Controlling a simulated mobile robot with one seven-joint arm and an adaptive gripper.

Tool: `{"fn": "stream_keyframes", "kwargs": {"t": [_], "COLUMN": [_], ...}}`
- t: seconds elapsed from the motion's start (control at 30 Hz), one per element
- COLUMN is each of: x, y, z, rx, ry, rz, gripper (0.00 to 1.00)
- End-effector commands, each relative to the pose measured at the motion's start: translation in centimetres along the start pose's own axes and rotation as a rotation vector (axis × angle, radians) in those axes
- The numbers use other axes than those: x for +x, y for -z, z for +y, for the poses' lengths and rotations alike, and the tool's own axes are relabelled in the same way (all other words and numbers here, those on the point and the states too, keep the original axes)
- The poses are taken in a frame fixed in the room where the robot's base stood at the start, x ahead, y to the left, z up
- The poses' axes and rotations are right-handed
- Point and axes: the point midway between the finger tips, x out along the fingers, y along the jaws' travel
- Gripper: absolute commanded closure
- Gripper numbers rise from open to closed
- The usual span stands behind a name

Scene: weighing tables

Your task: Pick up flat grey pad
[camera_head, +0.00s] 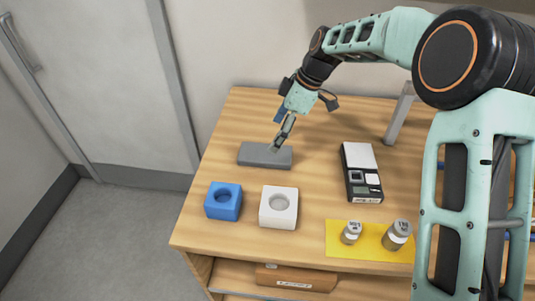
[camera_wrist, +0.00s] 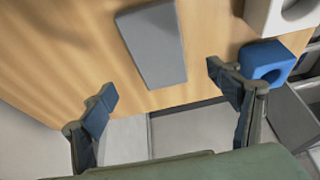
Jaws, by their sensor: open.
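The flat grey pad (camera_head: 258,156) lies on the wooden table toward its back left. In the wrist view the pad (camera_wrist: 155,45) shows as a grey slab, beyond the fingertips and between them from left to right. My gripper (camera_head: 279,143) is above the pad near its right end in the head view. In the wrist view my gripper (camera_wrist: 160,85) is open, with its two fingers wide apart and nothing between them. I cannot tell the exact height of the fingertips over the pad.
A blue block (camera_head: 223,201) and a white block (camera_head: 278,207), each with a round recess, stand in front of the pad. A scale (camera_head: 361,172) is to the right. Two weights (camera_head: 351,232) (camera_head: 397,235) stand on a yellow mat (camera_head: 340,250). The table's left edge is near.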

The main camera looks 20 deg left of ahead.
Motion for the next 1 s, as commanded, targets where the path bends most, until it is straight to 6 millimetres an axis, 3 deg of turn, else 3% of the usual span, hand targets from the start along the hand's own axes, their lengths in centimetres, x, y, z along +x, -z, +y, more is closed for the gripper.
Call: {"fn": "stream_keyframes", "kwargs": {"t": [0.1,0.37,0.6,0.9,1.0], "x": [1.9,4.0,7.5,8.2,8.2], "y": [0.0,-0.2,-0.6,-0.6,-0.6], "z": [-0.1,0.0,0.0,0.1,0.1], "rx": [0.001,0.002,0.003,0.003,0.003], "ry": [0.003,0.001,0.001,-0.003,-0.003], "rz": [-0.001,-0.003,-0.002,-0.002,-0.002], "gripper": [0.18,0.18,0.18,0.18,0.27]}}
